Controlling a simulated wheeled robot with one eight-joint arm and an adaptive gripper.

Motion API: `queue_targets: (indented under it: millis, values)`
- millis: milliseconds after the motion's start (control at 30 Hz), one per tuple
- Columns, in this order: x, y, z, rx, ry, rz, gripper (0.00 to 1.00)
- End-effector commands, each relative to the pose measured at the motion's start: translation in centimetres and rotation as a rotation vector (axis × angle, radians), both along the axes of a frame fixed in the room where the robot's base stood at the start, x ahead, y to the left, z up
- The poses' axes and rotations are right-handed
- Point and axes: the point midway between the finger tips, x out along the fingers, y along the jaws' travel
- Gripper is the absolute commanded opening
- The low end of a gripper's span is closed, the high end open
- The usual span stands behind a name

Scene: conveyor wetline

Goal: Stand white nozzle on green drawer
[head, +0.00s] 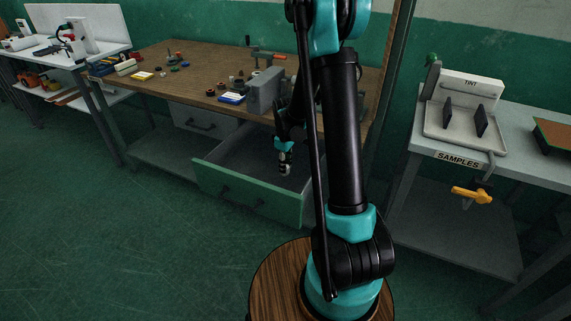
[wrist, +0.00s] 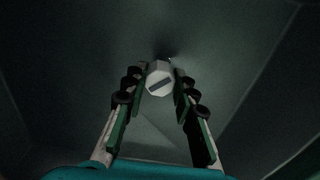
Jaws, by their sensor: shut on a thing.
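The green drawer (head: 243,189) is pulled open below the wooden bench, with a green front and a grey inside. My gripper (head: 285,167) points down into the drawer's right part in the head view. In the wrist view my gripper (wrist: 158,92) is shut on the white nozzle (wrist: 159,72), which sits between the fingertips. The nozzle shows a pale faceted end with a dark slot. The drawer's dim grey inside (wrist: 75,55) fills the background there. I cannot tell whether the nozzle touches the drawer floor. In the head view the nozzle is too small to make out clearly.
The wooden bench top (head: 165,70) above the drawer bears several small parts and a grey block (head: 264,91). A closed grey drawer (head: 204,122) is left of the open one. A side table with a samples tray (head: 462,133) stands right. The floor at front left is clear.

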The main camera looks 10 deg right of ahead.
Motion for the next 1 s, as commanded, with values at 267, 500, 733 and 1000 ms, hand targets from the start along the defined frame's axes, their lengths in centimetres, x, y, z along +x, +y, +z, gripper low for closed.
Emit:
queue_targets:
  millis: [267,500,733,1000]
  values:
    - [-0.01,0.01,-0.08,0.0,0.0,0.0,0.0]
    - [0.0,0.0,-0.17,0.0,0.0,0.0,0.0]
    - [-0.01,0.0,-0.47,0.0,0.0,0.0,0.0]
    - [-0.02,0.0,-0.64,0.0,0.0,0.0,0.34]
